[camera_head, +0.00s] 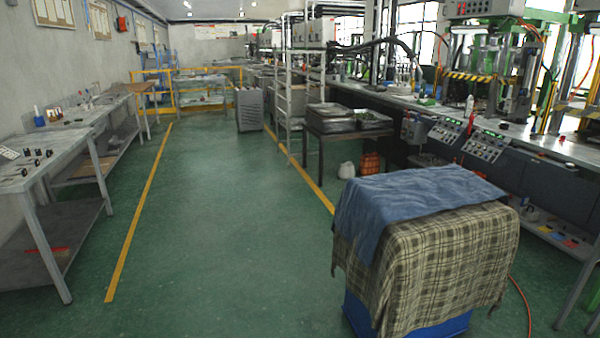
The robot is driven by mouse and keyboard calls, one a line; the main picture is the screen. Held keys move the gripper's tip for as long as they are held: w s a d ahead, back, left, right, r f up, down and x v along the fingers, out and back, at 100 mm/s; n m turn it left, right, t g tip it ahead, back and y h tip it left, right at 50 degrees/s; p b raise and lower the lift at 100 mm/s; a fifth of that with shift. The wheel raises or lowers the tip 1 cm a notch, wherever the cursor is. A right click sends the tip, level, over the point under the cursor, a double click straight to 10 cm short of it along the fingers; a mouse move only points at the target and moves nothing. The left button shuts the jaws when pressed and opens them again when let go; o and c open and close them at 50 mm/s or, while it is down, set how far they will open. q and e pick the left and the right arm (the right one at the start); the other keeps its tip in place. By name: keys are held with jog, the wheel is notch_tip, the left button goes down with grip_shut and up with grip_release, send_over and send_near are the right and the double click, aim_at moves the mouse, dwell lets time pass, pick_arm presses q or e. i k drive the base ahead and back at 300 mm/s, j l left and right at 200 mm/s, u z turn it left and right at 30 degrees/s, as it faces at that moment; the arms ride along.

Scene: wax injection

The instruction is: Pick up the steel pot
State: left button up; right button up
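I cannot make out a steel pot anywhere in the head view. Neither of my grippers shows in this view. Small items lie on the benches and machine tables, but they are too small or too far off to tell apart.
A blue box under a plaid cloth (440,255) and a blue cloth (415,200) stands close at right. Grey workbenches (60,150) line the left wall. A long machine bench (545,140) runs along the right. A small table (345,133) holds trays. The green floor (220,220) between is clear.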

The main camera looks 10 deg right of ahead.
aim_at(534, 136)
jog(key=i+u, duration=0.3)
jog(key=i, duration=1.55)
jog(key=i+z, duration=0.15)
jog(key=i, duration=0.65)
jog(key=i+z, duration=0.2)
jog(key=i, duration=0.55)
jog(key=i+j+z, duration=0.15)
jog(key=i, duration=0.65)
jog(key=i+z, duration=0.4)
jog(key=i, duration=0.2)
jog(key=i+j+z, duration=0.2)
jog(key=i+z, duration=0.2)
jog(key=i, duration=0.2)
jog(key=i+l+z, duration=0.2)
jog(key=i+z, duration=0.6)
jog(key=z, duration=0.15)
jog(key=i+z, duration=0.45)
jog(key=k+j, duration=0.05)
